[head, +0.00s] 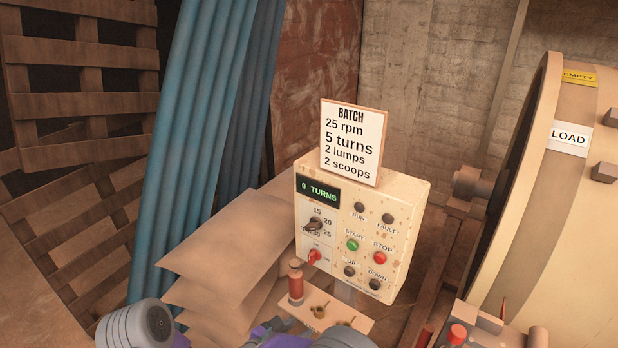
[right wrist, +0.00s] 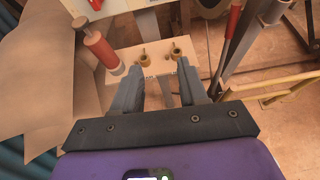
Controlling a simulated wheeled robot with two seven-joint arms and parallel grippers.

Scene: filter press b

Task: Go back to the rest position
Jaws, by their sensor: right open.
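My right gripper (right wrist: 162,88) is open in the right wrist view, with nothing between its fingers. Its fingers reach over the near edge of a small pale shelf (right wrist: 158,66) that carries two brass fittings (right wrist: 145,60). In the head view my right gripper (head: 288,328) is at the bottom edge, largely cut off, just below and in front of that shelf. My left gripper is not in view.
The control box (head: 399,236) reads 0 TURNS, with a BATCH card (head: 352,143) on top. Paper sacks (head: 225,250) are stacked left; a large drum (head: 560,210) stands right.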

